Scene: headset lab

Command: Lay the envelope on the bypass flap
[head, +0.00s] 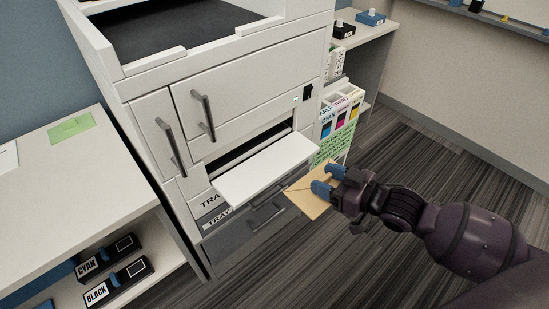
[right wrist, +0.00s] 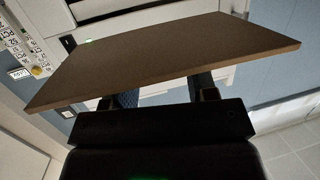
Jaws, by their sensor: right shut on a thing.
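My right gripper (head: 328,182) is shut on a tan envelope (head: 298,195), holding it by its right side. The envelope is in the air just right of and near the front of the white bypass flap (head: 265,170), which is folded out from the printer's front. From the head view I cannot tell whether the envelope touches the flap. In the right wrist view the envelope (right wrist: 165,55) shows as a brown sheet across the fingers and hides much behind it. My left gripper is not in view.
The printer (head: 245,75) has grey handles and paper trays below the flap. A rack of colour-labelled boxes (head: 340,108) stands right of it. Open carpet lies at right.

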